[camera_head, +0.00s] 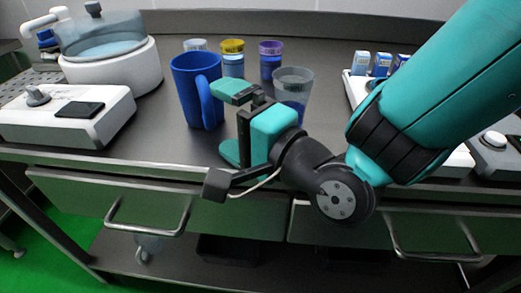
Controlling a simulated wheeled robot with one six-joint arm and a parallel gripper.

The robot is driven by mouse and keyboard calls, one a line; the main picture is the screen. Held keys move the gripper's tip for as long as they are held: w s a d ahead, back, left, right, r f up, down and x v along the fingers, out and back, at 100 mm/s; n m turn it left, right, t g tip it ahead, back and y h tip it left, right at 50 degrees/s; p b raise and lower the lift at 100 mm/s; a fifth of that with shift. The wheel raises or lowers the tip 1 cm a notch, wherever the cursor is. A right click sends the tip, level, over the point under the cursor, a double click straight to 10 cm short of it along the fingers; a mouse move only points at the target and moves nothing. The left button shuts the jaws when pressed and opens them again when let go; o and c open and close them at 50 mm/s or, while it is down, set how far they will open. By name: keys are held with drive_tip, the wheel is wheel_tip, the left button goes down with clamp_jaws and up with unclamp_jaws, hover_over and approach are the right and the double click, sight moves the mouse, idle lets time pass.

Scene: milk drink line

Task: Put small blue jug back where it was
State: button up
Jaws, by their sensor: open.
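A blue jug (187,93) stands upright on the dark worktop (150,140), left of the middle of the head view. Its handle (204,105) points to the front right. My gripper (230,122) is just right of the jug, its jaws apart, one above the other. The upper finger reaches close to the handle. I cannot tell whether it touches it. The gap between the jaws looks empty. No other blue jug shows.
A translucent beaker (296,78) stands right behind my gripper. Several small lidded cups, including a yellow-lidded one (232,62), stand behind the jug. A white machine (115,68) is at left. A white rack (354,86) with small blue-labelled containers is at right.

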drive_tip(key=shift+s+d, duration=0.3)
drive_tip(key=shift+d, duration=0.15)
drive_tip(key=b, duration=0.2)
drive_tip(key=shift+s+f+b, duration=0.2)
drive_tip(key=shift+f+b, duration=0.1)
drive_tip(key=b, duration=0.3)
drive_tip(key=shift+s+d, duration=0.2)
drive_tip(key=shift+s, duration=0.1)
drive_tip(key=d+b, duration=0.1)
drive_tip(key=b, duration=0.3)
drive_tip(key=shift+s+d, duration=0.3)
drive_tip(key=shift+d, duration=0.1)
drive_tip(key=b, duration=0.1)
drive_tip(key=s+d+b, duration=0.1)
drive_tip(key=shift+r+b, duration=0.2)
drive_tip(key=shift+b, duration=0.15)
drive_tip(key=shift+s+d+r, duration=0.15)
drive_tip(key=shift+d, duration=0.1)
